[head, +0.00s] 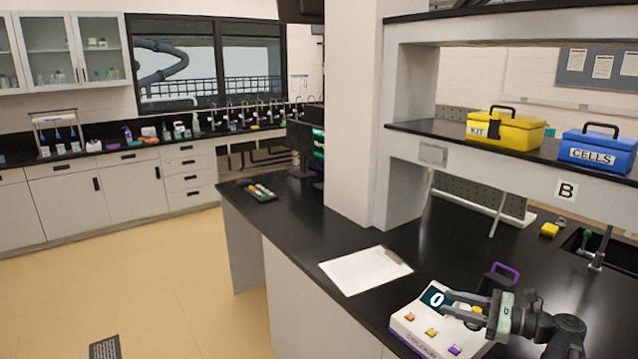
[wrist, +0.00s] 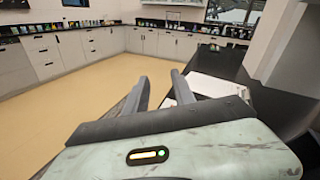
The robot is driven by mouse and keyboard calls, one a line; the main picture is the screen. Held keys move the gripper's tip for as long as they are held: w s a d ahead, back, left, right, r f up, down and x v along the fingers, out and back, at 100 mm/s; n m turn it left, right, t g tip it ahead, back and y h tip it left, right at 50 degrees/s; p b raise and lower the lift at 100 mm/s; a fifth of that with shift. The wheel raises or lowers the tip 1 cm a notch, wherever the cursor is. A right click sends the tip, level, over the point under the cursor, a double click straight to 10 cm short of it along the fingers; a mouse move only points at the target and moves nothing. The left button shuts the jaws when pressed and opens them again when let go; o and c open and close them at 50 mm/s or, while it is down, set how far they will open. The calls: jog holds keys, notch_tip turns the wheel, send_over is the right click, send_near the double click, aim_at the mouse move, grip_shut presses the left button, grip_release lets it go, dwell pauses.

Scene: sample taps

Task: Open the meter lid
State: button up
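The meter (head: 408,335) is a white box on the black bench at the lower right of the head view. It has a dark display reading 0 and orange, yellow and purple buttons along its front. A dark part with a purple handle (head: 507,269) stands at its back right; I cannot tell whether this is the lid. My gripper (head: 444,300) is over the meter, just right of the display, and hides part of its top. Its two fingers are apart with nothing between them, as the wrist view (wrist: 160,82) also shows. Contact with the meter cannot be told.
A clipboard with white paper (head: 362,270) lies left of the meter. A small yellow object (head: 549,229) and a sink tap (head: 600,250) are to the right. A shelf above holds a yellow KIT box (head: 512,132) and a blue CELLS box (head: 600,152).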

jog(key=w+a+f+n+g+h, duration=0.1)
jog(key=a+f+n+g, duration=0.25)
jog(key=a, duration=0.75)
jog(key=w+a+f+n+g, duration=0.1)
jog(key=a+f+n+g, duration=0.3)
jog(key=a, duration=0.6)
jog(key=s+a+f+n+g+h, duration=0.3)
jog(key=s+a+f+n+h, duration=0.25)
jog(key=a+f, duration=0.4)
jog(key=d+f+n+h, duration=0.5)
jog(key=d+n+h, duration=0.2)
jog(key=d, duration=0.3)
jog(key=shift+n, duration=0.9)
jog(key=shift+s+h, duration=0.1)
jog(key=shift+h, duration=0.15)
grip_shut()
